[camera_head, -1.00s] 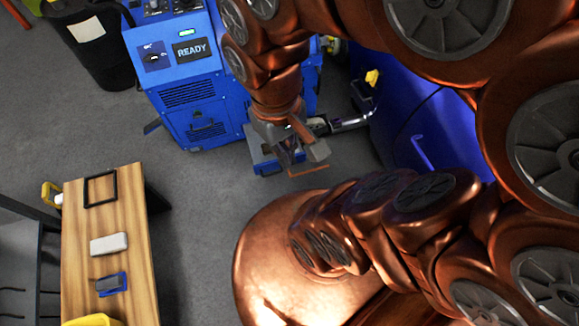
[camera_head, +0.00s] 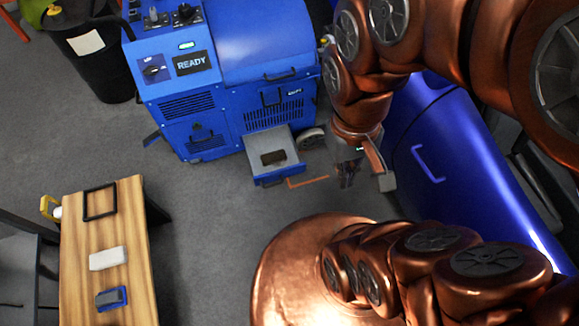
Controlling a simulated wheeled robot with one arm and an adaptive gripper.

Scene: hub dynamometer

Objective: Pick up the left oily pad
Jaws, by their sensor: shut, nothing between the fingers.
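A dark brown pad (camera_head: 273,157) lies in the open grey drawer (camera_head: 290,143) low on the front of the blue machine (camera_head: 240,75). It is the only such pad I can make out there; whether it is the left one of a pair, I cannot tell. My gripper (camera_head: 348,174) is to the right of the drawer, apart from it, pointing down. Its dark fingers are small and blurred in this view; they look shut and empty.
A wooden table (camera_head: 140,250) at lower left holds a black frame (camera_head: 100,201), a white block (camera_head: 108,258) and a blue holder with a grey top (camera_head: 111,298). A blue car body (camera_head: 450,170) stands close right of my gripper. Grey floor is clear between table and machine.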

